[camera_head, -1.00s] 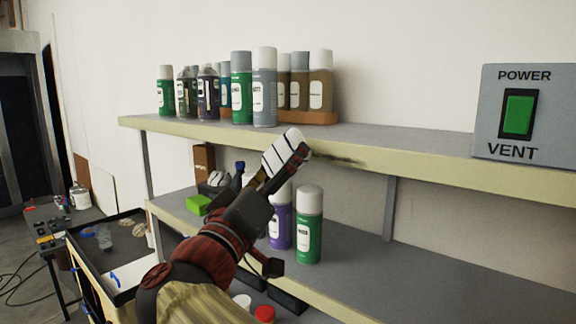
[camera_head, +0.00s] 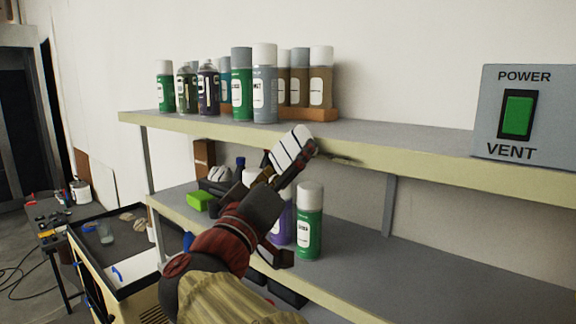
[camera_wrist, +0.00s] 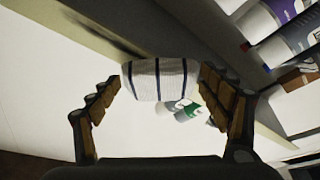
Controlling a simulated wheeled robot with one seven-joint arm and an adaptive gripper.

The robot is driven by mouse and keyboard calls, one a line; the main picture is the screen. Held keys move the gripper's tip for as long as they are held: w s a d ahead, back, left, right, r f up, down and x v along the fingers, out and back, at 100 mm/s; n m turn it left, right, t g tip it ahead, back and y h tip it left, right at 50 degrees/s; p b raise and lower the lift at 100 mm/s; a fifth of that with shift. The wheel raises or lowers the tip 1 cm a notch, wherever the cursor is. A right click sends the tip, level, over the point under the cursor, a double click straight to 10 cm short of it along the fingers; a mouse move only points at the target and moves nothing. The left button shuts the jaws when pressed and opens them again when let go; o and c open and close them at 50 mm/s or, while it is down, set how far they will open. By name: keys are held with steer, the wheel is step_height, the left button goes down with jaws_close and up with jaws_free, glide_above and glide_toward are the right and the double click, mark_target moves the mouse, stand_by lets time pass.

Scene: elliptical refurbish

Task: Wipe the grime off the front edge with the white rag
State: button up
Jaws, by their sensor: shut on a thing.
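The white rag (camera_head: 291,148) with dark stripes is in my gripper (camera_head: 291,164), against or just in front of the upper shelf's pale yellow front edge (camera_head: 430,168); contact is unclear. In the wrist view, the rag (camera_wrist: 156,80) is bunched between the two fingers of my gripper (camera_wrist: 160,84), which is shut on it. A dark grime smear (camera_head: 347,161) shows on the edge just right of the rag. The smear (camera_wrist: 122,46) also shows near the rag in the wrist view. Any grime behind the rag is hidden.
Spray cans (camera_head: 264,85) stand on the upper shelf, above and left of my gripper. A green can (camera_head: 309,225) stands on the lower shelf (camera_head: 430,265) close to my arm. A vent switch panel (camera_head: 522,110) is at right. The front edge to the right is unobstructed.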

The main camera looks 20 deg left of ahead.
mark_target(368, 166)
steer(key=shift+w+d+b, duration=0.25)
steer(key=shift+w+b, duration=0.35)
steer(key=shift+w, duration=0.3)
steer(key=d+b, duration=0.1)
steer(key=b, duration=0.1)
steer(key=s+d+b, duration=0.1)
steer(key=d+b, duration=0.1)
steer(key=shift+s+d+b, duration=0.1)
steer(key=shift+d+b, duration=0.2)
steer(key=d+b, duration=0.2)
steer(key=b, duration=0.1)
steer(key=shift+s+d+f, duration=0.15)
steer(key=shift+s+d, duration=0.15)
steer(key=shift+s+d+b, duration=0.1)
steer(key=shift+d+b, duration=0.3)
steer(key=shift+b, duration=0.05)
steer(key=shift+s+d+b, duration=0.15)
steer(key=shift+d+b, duration=0.4)
steer(key=shift+b, duration=0.1)
steer(key=shift+s+d+b, duration=0.15)
steer(key=shift+d+b, duration=0.4)
steer(key=shift+b, duration=0.05)
steer(key=shift+s+d+b, duration=0.2)
steer(key=shift+d+b, duration=0.55)
steer(key=shift+s+d+b, duration=0.25)
steer(key=shift+d+b, duration=0.45)
steer(key=shift+s+d+b, duration=0.2)
steer(key=shift+d+b, duration=0.55)
steer(key=shift+b, duration=0.35)
